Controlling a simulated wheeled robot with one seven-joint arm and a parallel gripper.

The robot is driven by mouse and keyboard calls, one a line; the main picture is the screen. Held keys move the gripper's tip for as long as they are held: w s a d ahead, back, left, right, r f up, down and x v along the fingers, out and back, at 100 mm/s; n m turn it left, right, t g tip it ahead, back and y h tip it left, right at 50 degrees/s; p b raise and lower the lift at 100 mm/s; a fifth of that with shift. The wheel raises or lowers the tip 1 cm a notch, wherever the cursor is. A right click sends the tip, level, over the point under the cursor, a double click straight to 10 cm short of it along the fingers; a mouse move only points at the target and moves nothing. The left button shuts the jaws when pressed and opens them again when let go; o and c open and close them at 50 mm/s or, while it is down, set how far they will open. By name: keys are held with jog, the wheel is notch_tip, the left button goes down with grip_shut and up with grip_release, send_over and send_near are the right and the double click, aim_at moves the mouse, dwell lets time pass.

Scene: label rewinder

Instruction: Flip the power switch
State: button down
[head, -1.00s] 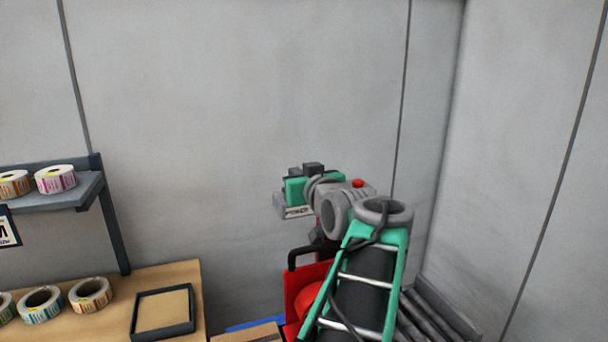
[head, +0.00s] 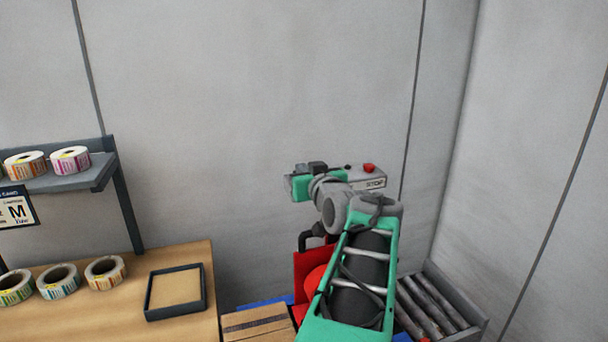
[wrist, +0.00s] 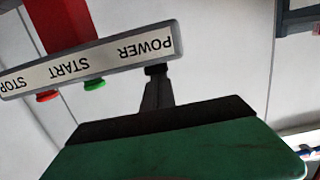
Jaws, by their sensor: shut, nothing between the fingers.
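The control panel (wrist: 95,62) appears upside down in the wrist view, with STOP, START and POWER labels. The black power switch (wrist: 157,69) sits at the POWER end. My gripper (wrist: 158,80) is shut and empty, its narrow dark fingertips at the switch; I cannot tell whether they touch it. The green start button (wrist: 95,84) and red stop button (wrist: 47,96) are to the left. In the head view, the panel's STOP end (head: 373,183) shows right of my wrist; my gripper and wrist cover the middle, and the switch cannot be made out.
A red machine part (head: 309,265) stands below the panel, partly behind my arm. A roller tray (head: 436,303) is to the right. A cardboard box (head: 258,323) and a wooden table (head: 120,310) with label rolls (head: 104,272) are to the left. Grey walls stand behind.

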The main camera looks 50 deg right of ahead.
jog(key=shift+w+f, duration=0.1)
jog(key=shift+f, duration=0.05)
jog(key=shift+r+p, duration=0.85)
jog(key=shift+r, duration=1.5)
jog(key=r+b+v, duration=0.2)
jog(key=v, duration=0.7)
jog(key=shift+b, duration=0.4)
